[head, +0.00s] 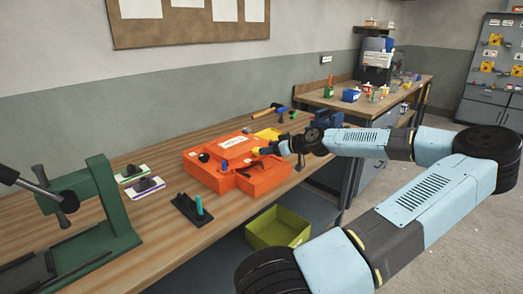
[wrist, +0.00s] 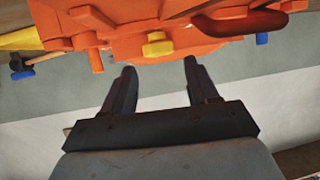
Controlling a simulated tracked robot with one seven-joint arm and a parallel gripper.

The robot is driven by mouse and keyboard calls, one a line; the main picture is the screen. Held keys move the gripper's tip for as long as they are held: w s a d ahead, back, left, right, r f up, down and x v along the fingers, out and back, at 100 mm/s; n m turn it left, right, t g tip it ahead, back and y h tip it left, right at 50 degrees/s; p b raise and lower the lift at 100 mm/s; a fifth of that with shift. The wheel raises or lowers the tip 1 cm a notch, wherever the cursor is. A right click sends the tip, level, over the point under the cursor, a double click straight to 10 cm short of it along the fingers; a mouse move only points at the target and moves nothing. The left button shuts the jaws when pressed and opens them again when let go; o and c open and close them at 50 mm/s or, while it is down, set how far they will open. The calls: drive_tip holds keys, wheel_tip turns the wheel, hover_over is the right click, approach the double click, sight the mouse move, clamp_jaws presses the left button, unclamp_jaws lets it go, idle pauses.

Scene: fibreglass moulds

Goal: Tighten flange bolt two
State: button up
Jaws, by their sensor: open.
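The orange mould (head: 238,165) sits on the wooden workbench, with a white label and dark knobs on top. In the wrist view the mould (wrist: 200,40) fills the top edge. A yellow hex-headed bolt (wrist: 157,44) stands out from its flange, just beyond and roughly between my fingertips. My gripper (wrist: 160,66) is open and empty, with a visible gap to the bolt. In the head view my gripper (head: 279,149) is at the mould's right side, beside a small yellow part (head: 256,151). I cannot tell which bolt is number two.
A green press (head: 95,210) stands at the left of the bench. A dark block with a teal peg (head: 190,209) is in front of the mould. A hammer (head: 264,112) lies behind it. A yellow-green bin (head: 280,227) is below the bench edge.

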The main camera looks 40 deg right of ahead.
sight(257, 151)
drive_tip(key=shift+x, duration=2.35)
drive_tip(key=shift+f, duration=0.1)
drive_tip(key=shift+c, duration=0.3)
drive_tip(key=c, duration=0.7)
drive_tip(key=shift+a+m+h, duration=0.3)
drive_tip(key=shift+m+h, duration=0.8)
drive_tip(key=shift+h, duration=0.2)
drive_tip(key=shift+m+h, duration=0.4)
drive_tip(key=shift+h, duration=0.1)
